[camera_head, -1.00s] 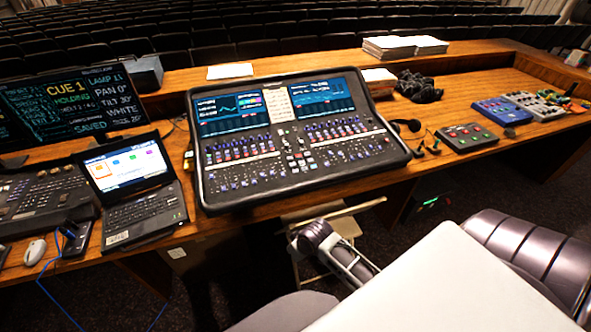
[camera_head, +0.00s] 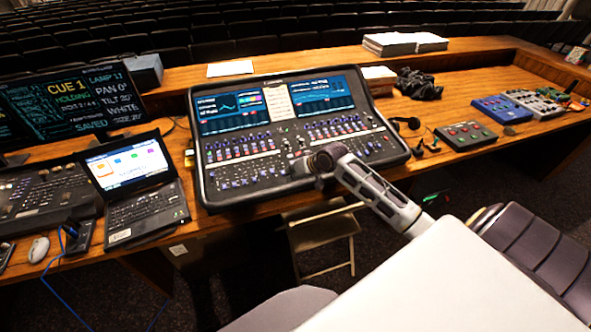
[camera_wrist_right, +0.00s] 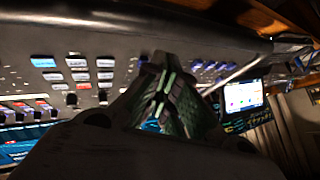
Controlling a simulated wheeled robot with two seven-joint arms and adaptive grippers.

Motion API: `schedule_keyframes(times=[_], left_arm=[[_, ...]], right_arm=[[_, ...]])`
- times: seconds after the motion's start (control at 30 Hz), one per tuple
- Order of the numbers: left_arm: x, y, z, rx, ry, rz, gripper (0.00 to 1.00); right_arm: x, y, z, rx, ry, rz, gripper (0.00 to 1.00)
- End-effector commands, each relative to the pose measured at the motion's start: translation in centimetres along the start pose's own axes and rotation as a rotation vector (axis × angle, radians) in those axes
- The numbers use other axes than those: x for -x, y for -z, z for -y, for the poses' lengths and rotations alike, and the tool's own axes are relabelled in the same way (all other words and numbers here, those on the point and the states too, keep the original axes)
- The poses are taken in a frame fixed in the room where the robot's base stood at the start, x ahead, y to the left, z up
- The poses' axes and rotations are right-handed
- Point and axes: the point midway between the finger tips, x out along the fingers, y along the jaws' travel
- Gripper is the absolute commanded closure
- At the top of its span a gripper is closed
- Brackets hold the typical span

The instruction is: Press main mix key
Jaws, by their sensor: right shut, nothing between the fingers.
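The mixing desk (camera_head: 240,180) is a black console with two screens, rows of faders and many small keys. I cannot tell which key is the main mix key; the labels are too small to read. My right gripper (camera_head: 300,168) is over the lower middle of the desk, and it hides some of the controls there. In the right wrist view the closed fingers (camera_wrist_right: 163,95) point at the desk surface, with lit blue, white and red keys (camera_wrist_right: 78,70) beside them. I cannot tell whether the fingertips touch the desk. My left gripper is not in view.
A laptop (camera_head: 133,190) and a lighting console (camera_head: 40,195) are left of the desk. A small box with coloured buttons (camera_head: 466,134) and blue pedals (camera_head: 502,109) are to the right. A folding chair (camera_head: 322,235) stands below the table's front edge.

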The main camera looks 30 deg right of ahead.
Motion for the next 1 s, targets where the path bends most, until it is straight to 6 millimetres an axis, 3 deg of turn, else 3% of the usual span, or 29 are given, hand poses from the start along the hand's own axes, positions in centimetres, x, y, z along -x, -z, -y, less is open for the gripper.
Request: schedule_keyframes(times=[0.03, 0.2, 0.4, 0.6, 1.0], left_arm=[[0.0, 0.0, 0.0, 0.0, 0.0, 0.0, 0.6], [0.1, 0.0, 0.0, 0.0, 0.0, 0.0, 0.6], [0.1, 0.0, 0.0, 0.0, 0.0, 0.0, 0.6], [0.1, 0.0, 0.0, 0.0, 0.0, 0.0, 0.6], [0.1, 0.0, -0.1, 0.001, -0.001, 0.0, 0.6]], right_arm=[[0.4, 1.6, -0.6, -0.018, 0.004, -0.021, 1.0], [1.4, 5.8, -2.0, -0.088, 0.025, -0.078, 1.0], [2.5, 9.2, -3.1, -0.146, 0.046, -0.126, 1.0], [2.9, 10.3, -3.5, -0.167, 0.053, -0.142, 1.0], [2.9, 10.2, -3.5, -0.168, 0.054, -0.142, 1.0]])
